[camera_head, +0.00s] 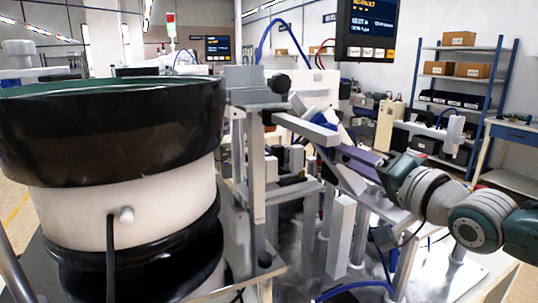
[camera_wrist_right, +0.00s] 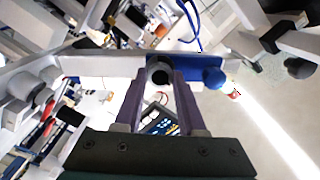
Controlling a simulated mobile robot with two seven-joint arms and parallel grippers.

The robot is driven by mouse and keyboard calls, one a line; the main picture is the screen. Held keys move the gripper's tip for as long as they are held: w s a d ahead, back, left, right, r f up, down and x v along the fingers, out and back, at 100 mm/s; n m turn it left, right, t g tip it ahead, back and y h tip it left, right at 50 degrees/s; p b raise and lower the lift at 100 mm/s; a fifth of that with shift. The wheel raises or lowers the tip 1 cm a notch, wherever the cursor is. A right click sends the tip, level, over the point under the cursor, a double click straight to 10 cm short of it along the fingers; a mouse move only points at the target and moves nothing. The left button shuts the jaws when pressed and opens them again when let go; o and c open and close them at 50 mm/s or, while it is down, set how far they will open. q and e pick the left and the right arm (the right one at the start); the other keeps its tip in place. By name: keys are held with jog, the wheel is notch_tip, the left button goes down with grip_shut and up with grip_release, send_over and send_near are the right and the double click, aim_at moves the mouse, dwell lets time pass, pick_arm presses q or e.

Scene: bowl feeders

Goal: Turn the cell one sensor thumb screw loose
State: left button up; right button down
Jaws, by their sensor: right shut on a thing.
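In the head view my right gripper (camera_head: 337,148) reaches in from the right, its purple fingers at the slanted grey bracket (camera_head: 345,178) beside the feeder. In the right wrist view the two purple fingers (camera_wrist_right: 160,78) are shut on a round grey and black part, the sensor thumb screw (camera_wrist_right: 160,68), in front of a pale bar. A blue rounded part (camera_wrist_right: 215,78) is just right of the fingertips and not held. In the head view the fingers and bracket hide the screw. My left gripper is in neither view.
A large black-and-white bowl feeder (camera_head: 120,215) fills the left. A black knob (camera_head: 280,84) sits on the upper grey frame. A hanging display (camera_head: 370,25) is above. Metal posts and an upright grey block (camera_head: 340,235) stand close below my right gripper.

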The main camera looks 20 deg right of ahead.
jog(key=shift+a+n, duration=0.1)
jog(key=shift+n, duration=7.9)
jog(key=c, duration=0.5)
grip_release()
